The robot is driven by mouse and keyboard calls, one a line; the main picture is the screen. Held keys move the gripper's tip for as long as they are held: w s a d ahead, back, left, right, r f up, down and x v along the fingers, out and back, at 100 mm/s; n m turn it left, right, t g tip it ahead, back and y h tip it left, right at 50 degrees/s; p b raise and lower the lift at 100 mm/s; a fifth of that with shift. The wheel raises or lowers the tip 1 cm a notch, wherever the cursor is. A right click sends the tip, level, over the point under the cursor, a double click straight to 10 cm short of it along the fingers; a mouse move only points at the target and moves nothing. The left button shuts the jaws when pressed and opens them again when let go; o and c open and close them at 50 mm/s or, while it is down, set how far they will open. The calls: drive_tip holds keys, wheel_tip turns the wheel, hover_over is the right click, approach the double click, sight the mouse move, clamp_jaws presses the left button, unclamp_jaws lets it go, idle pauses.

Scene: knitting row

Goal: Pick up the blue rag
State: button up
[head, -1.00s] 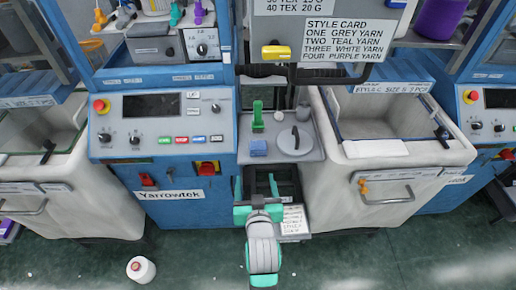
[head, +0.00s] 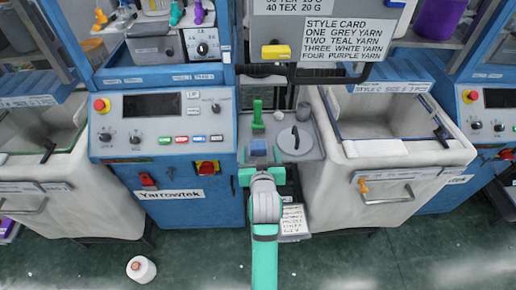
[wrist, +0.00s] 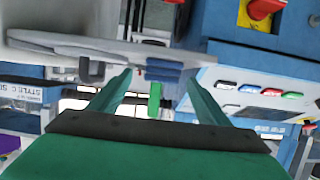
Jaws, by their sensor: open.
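The blue rag (head: 258,146) is a small folded blue block on the grey shelf (head: 309,151) between the blue machine and the white bin. My gripper (head: 261,165) is at the front edge of this shelf, just in front of the rag in the head view. In the wrist view, the rag (wrist: 163,68) shows between the two open green fingers (wrist: 160,78), near their tips. Nothing is held. I cannot tell whether a finger touches the rag.
A green upright tool (head: 257,112) stands behind the rag. A round grey lid with a handle (head: 294,141) and a grey cup (head: 304,111) are to its right. A white bin (head: 400,150) is at the right, and the machine panel (head: 165,122) at the left. A yarn cone (head: 141,269) is on the floor.

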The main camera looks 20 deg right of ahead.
sight(258, 149)
drive_tip(key=shift+x, duration=2.15)
drive_tip(key=shift+a, duration=0.15)
drive_tip(key=shift+w+r, duration=0.1)
drive_tip(key=c, duration=1.1)
drive_tip(key=shift+r, duration=0.1)
